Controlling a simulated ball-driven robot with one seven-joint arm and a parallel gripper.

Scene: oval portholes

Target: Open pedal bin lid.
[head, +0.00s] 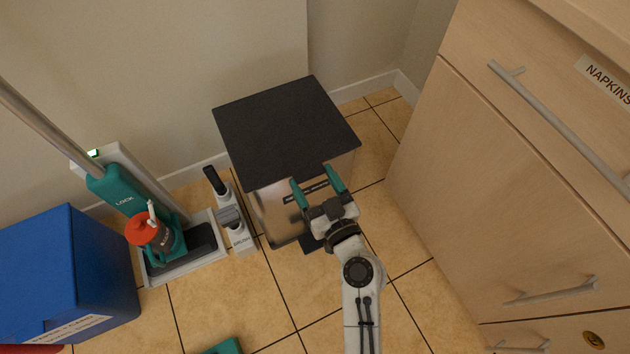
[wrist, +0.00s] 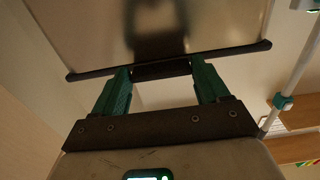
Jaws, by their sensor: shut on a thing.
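The pedal bin (head: 275,222) is a steel box standing on the tiles near the wall, with a flat dark lid (head: 275,125). The lid looks down on the body. A dark pedal (head: 311,243) shows at the bin's foot, partly hidden by my gripper. My gripper (head: 317,184) is at the lid's front edge, its green fingers on either side of a small dark lip there. In the wrist view, the lip (wrist: 162,71) sits between the fingertips (wrist: 160,78), under the lid's dark edge (wrist: 228,52). The gripper is shut on this lip.
A wooden cabinet (head: 470,190) with bar handles stands close on the right. Tiled floor (head: 265,310) is open in front.

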